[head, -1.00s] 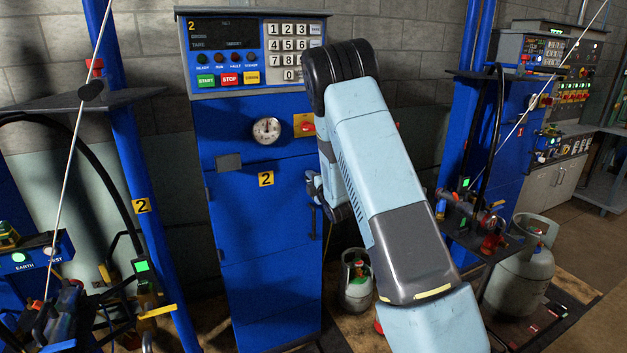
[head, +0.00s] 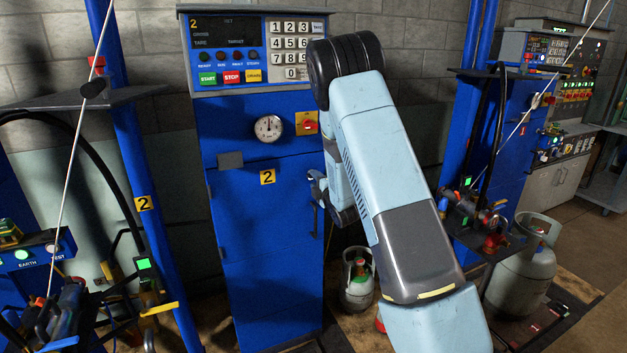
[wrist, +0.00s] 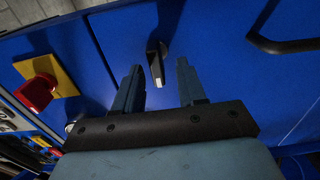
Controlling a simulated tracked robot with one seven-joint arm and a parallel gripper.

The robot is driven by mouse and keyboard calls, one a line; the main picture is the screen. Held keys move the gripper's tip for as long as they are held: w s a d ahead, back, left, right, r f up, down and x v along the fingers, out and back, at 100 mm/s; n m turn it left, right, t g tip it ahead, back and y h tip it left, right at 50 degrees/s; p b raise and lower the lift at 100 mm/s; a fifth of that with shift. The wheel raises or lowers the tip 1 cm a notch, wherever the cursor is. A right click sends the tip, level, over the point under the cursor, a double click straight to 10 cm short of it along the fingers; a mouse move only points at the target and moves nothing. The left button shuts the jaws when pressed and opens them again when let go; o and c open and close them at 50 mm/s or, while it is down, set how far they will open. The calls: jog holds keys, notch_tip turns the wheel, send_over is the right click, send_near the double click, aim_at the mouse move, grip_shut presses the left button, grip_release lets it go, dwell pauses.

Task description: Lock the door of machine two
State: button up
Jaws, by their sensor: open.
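Machine two is a blue cabinet with a tall door (head: 262,225) under a yellow "2" label. The door looks closed. In the wrist view, a small black latch (wrist: 154,62) with a pale tip stands on the blue front by a panel seam. My gripper (wrist: 160,68) is open, with one finger on each side of the latch. The fingers appear apart from it. In the head view my gripper (head: 317,187) is at the door's right edge and hides the latch. A black door handle (wrist: 285,43) is at the upper right of the wrist view.
A red rotary switch on a yellow plate (head: 306,123) sits above my gripper, beside a round gauge (head: 268,128). The keypad panel (head: 253,48) tops the cabinet. A gas cylinder (head: 357,282) stands on the floor to the right.

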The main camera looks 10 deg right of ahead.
jog(key=s+d, duration=0.2)
jog(key=s, duration=0.8)
jog(key=shift+s, duration=0.25)
jog(key=s+d+r+m+g+h, duration=0.1)
jog(key=s+r+m+g+h, duration=0.15)
jog(key=s+r+m, duration=0.35)
jog(key=s+d+r+m+g+h, duration=0.1)
jog(key=s+d+r+m+g, duration=0.2)
jog(key=r+m, duration=0.45)
jog(key=s+a+r+m+g, duration=0.1)
jog(key=s+r+m+g, duration=0.1)
jog(key=s, duration=0.8)
jog(key=s+a+r+m+g, duration=0.2)
jog(key=s+r, duration=0.1)
jog(key=s, duration=0.7)
jog(key=s+a+r+m+g, duration=0.2)
jog(key=s+m, duration=0.1)
jog(key=s, duration=0.7)
jog(key=shift+s+r, duration=0.3)
jog(key=shift+r, duration=0.1)
jog(key=shift+g, duration=0.25)
